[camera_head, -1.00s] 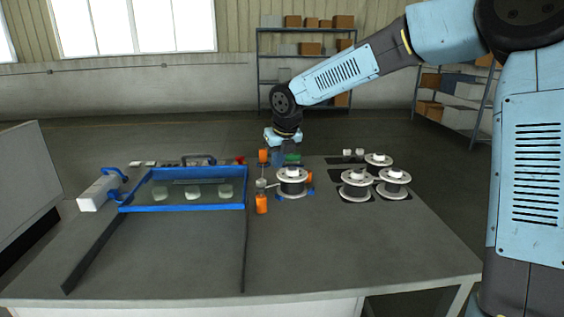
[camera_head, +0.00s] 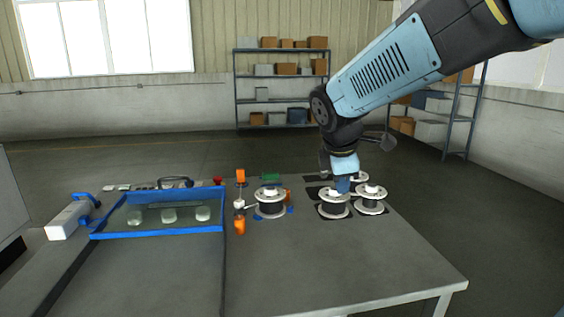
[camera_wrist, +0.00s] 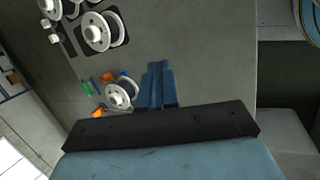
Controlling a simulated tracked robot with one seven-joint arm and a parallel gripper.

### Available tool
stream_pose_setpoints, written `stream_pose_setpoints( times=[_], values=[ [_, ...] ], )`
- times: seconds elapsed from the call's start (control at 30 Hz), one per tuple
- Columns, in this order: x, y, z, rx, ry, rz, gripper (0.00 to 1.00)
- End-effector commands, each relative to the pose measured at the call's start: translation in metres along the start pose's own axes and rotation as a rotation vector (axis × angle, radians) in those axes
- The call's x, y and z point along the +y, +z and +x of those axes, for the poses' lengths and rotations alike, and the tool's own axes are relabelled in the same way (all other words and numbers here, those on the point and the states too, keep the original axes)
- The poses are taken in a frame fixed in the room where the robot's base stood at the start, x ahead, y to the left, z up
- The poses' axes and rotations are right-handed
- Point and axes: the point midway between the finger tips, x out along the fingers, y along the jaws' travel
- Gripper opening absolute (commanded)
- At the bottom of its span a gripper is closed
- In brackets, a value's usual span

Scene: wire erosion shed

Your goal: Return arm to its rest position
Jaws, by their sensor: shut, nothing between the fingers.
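My gripper (camera_head: 342,188) hangs from the blue and black arm near the spools at the right of the table in the head view. Its blue fingers also show in the wrist view (camera_wrist: 157,72), pressed together with nothing between them. In the head view the gripper overlaps the left spool of the right-hand group (camera_head: 334,209). In the wrist view a separate white-flanged spool (camera_wrist: 116,97) with orange and blue parts lies left of the fingers. The arm is bent at the elbow and reaches out over the table.
The grey table (camera_head: 300,270) has clear room at its front. A blue-framed tank (camera_head: 158,232) with pale pieces stands at the left. Further spools (camera_head: 370,199) stand on dark mats at the right. A spool on a blue holder (camera_head: 270,204) stands mid-table. Shelving (camera_head: 282,76) stands behind.

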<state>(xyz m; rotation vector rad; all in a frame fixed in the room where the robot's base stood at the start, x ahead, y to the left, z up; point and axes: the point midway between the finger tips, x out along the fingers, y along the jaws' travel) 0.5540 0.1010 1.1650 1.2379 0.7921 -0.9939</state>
Motion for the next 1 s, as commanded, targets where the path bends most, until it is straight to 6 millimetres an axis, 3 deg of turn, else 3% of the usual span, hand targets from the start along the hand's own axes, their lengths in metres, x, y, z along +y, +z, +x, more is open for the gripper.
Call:
stream_pose_setpoints(
  times=[0.3, 0.6, 0.8, 1.0],
  values=[
    [-0.07, 0.064, -0.037, 0.048, 0.023, 0.778, 0.0],
    [-0.132, 0.099, -0.053, 0.167, -0.025, 1.415, 0.0],
    [-0.149, 0.106, -0.054, 0.209, -0.058, 1.596, 0.0],
    [-0.151, 0.107, -0.054, 0.212, -0.063, 1.616, 0.0]
  ],
)
